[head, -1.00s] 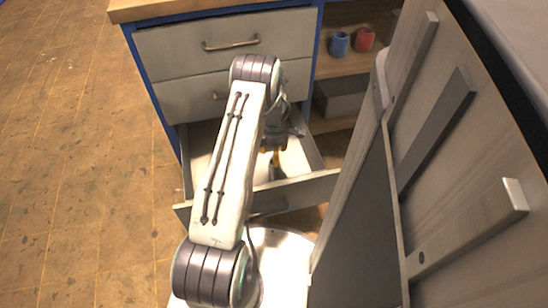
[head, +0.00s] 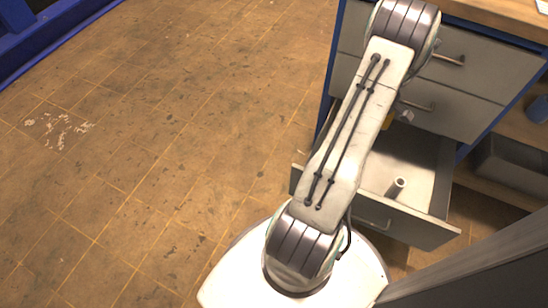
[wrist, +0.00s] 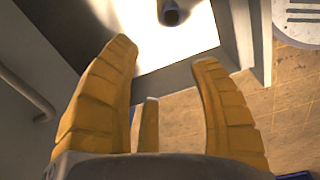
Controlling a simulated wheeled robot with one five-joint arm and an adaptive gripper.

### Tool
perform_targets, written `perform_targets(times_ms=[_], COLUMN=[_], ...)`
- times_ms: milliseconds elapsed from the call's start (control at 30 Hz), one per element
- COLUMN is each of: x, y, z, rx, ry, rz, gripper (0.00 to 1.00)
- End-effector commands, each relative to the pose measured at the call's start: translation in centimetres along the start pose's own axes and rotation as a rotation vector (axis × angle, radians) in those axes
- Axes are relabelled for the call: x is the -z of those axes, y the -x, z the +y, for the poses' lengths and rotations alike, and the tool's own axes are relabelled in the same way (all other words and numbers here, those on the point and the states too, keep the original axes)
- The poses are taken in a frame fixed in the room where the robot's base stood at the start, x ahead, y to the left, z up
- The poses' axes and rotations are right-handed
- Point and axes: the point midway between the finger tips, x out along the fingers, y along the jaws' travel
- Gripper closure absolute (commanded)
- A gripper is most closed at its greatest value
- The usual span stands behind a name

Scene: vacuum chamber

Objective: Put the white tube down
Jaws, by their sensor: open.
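The white tube (head: 397,187) stands in the open drawer (head: 424,228), near its front panel, apart from my gripper. In the wrist view a dark round tube end (wrist: 171,15) shows at the top edge, over the bright drawer floor. My gripper (wrist: 165,52) has its yellow fingers spread wide with nothing between them. In the head view only a bit of yellow finger shows behind my arm, near the drawer's back end, so the gripper is mostly hidden there.
Two closed drawers with handles (head: 449,60) sit above the open one, under a wooden top (head: 500,12). A shelf with a grey box (head: 505,165) and a blue cup (head: 539,108) lies to the right. The tiled floor (head: 190,150) at left is clear.

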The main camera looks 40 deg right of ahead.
Motion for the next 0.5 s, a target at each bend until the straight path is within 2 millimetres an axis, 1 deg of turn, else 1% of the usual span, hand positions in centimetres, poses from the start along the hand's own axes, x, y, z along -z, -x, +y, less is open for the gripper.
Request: perform_targets(times_ms=[33,67,100,167,200,267,300,333,367,400,467,500], x=[3.8,5.6,7.9,11.0,12.8,15.2,16.5,17.3,18.0,18.7,19.4,19.6], y=[2.7,4.0,5.6,8.0,9.5,11.6,12.9,13.8,14.7,15.7,17.2,18.0], z=[-1.4,-2.4,-3.9,-6.4,-8.3,-11.3,-13.5,-15.2,-16.9,-19.2,-22.7,-24.9], rx=[-0.016,-0.02,-0.025,-0.034,-0.037,-0.043,-0.046,-0.047,-0.048,-0.048,-0.047,-0.044], ry=[0.006,0.0,-0.01,-0.024,-0.032,-0.045,-0.055,-0.062,-0.07,-0.079,-0.093,-0.101], rz=[0.007,0.011,0.016,0.027,0.035,0.048,0.057,0.065,0.073,0.083,0.1,0.111], gripper=[0.44,0.44,0.44,0.44,0.44,0.44,0.44,0.44,0.44,0.44,0.44,0.44])
